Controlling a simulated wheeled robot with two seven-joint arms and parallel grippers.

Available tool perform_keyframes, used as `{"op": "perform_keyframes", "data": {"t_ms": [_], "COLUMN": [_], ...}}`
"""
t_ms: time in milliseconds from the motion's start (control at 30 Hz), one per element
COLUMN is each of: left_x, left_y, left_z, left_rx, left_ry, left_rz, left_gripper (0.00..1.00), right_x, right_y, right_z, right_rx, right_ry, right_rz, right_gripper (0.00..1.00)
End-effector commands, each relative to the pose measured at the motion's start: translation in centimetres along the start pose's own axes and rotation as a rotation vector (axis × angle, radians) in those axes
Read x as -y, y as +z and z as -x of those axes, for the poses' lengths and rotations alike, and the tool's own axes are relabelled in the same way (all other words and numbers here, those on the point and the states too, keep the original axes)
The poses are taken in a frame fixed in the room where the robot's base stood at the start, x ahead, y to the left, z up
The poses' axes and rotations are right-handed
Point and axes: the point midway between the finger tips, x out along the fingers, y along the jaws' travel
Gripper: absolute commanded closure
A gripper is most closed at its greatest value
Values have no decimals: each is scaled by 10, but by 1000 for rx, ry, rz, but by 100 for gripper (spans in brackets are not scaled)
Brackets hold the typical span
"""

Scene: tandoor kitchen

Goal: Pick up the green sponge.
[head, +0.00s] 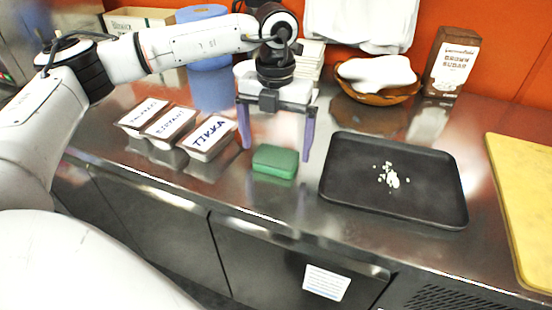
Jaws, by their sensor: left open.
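The green sponge (275,162) lies flat on the steel counter in the head view, left of the black tray. My left gripper (276,150) points down over it, with its two purple fingers apart. One finger is to the left of the sponge and the other is to its right. The fingers look clear of the sponge's sides, and nothing is held. I cannot tell the exact height of the fingertips above the counter. My right gripper is not in view.
A black tray (340,190) with white crumbs (390,177) is right of the sponge. Several labelled containers (207,137) stand to the left. A basket (377,96), a brown sugar box (452,62) and a blue roll (203,62) are behind. A yellow board (525,200) lies far right.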

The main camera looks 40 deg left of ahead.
Motion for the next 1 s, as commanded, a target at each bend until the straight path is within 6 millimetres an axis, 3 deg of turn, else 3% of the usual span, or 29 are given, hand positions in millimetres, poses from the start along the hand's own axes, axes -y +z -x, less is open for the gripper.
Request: {"op": "perform_keyframes", "data": {"t_ms": [200, 433, 700, 1000], "left_x": [0, 0, 0, 0], "left_y": [-1, -1, -1, -1], "left_z": [-23, -24, -24, -23], "left_rx": [-1, 0, 0, 1], "left_ry": [0, 0, 0, 0], "left_rz": [1, 1, 1, 1], "left_gripper": [4, 4, 47, 48], "right_x": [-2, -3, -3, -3], "right_y": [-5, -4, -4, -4], "right_z": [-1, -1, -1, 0], "right_rx": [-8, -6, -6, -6], "right_ry": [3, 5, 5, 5], "right_rz": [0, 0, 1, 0], "right_gripper": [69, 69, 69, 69]}}
